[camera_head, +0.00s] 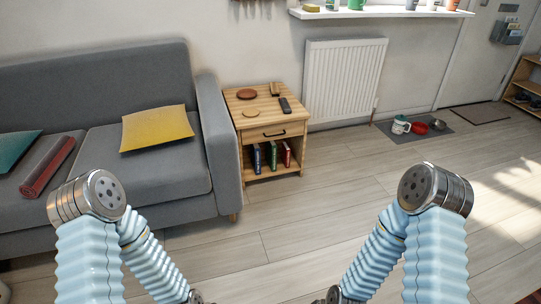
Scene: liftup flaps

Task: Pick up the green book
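The green book (273,155) stands upright in the open lower compartment of the wooden side table (291,112). It is between a blue book (257,159) on its left and a red book (286,154) on its right. Only the front edges of the books show, under the drawer. Both of my arms show in the foreground, far from the books, and run down to the bottom edge of the picture. My left and right grippers are not visible.
A grey sofa (162,171) stands directly left of the side table. A white radiator (343,80) is on the wall behind, to the right. A mat (425,138) with bowls lies on the floor further right. The wooden floor (300,208) before the table is clear.

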